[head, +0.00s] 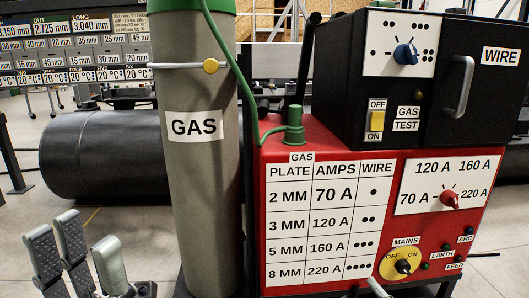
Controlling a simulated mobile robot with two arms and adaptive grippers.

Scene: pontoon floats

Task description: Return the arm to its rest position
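My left gripper (80,240) shows at the bottom left corner of the head view. Two dark grey fingers stand side by side, and a lighter grey finger stands apart to their right. The gap between them is empty, so the gripper is open. It is in front of and to the left of the grey gas cylinder (200,220), and no contact shows. The rest of my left arm is cut off by the lower edge.
A red welding machine (330,275) stands right of the cylinder, with a black wire feeder box (470,50) on top. A green hose (228,45) joins cylinder and machine. A large dark pipe (100,150) lies behind at left.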

